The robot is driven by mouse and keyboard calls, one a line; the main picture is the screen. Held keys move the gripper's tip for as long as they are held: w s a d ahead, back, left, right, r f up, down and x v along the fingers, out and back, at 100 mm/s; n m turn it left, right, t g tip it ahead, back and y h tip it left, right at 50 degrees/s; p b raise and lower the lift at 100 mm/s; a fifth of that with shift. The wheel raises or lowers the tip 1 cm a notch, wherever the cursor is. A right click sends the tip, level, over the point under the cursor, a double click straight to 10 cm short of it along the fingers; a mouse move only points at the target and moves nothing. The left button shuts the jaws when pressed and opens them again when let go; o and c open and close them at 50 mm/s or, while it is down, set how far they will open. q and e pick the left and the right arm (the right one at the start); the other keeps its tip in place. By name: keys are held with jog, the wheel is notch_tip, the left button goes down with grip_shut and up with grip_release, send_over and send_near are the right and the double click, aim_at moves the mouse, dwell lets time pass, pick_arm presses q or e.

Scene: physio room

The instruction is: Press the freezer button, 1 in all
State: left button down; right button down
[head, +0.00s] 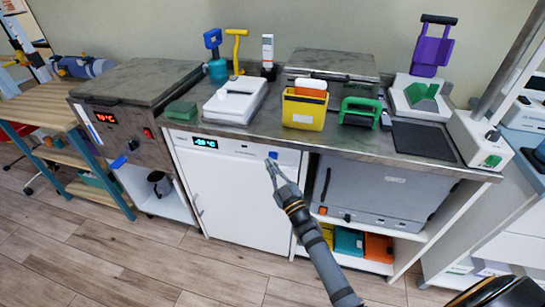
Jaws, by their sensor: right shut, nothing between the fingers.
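The white freezer (235,200) stands under the counter, with a lit cyan display (204,142) on its top strip. A small blue button (274,155) sits at the right end of that strip. A small dark mark (244,147) lies between the display and the button. My right gripper (271,164) is shut and empty, its tips at the blue button's lower edge. I cannot tell whether the tips touch it. The gripper hides part of the freezer's upper right front. My left gripper is not in view.
A heater unit (120,130) with a red display stands left. The counter holds a white box (235,101), a yellow bin (304,110) and a green holder (360,112). A grey cabinet (372,190) stands right of the freezer. The floor (130,260) in front is clear.

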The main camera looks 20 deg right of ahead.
jog(key=shift+w+d, duration=0.25)
jog(key=shift+w, duration=0.1)
jog(key=shift+w+d, duration=0.25)
jog(key=shift+w, duration=0.15)
dwell(0.8)
jog(key=shift+s+a, duration=0.1)
jog(key=shift+s, duration=0.05)
jog(key=shift+s+a+p, duration=0.3)
jog(key=shift+s+a, duration=0.1)
jog(key=shift+s, duration=0.2)
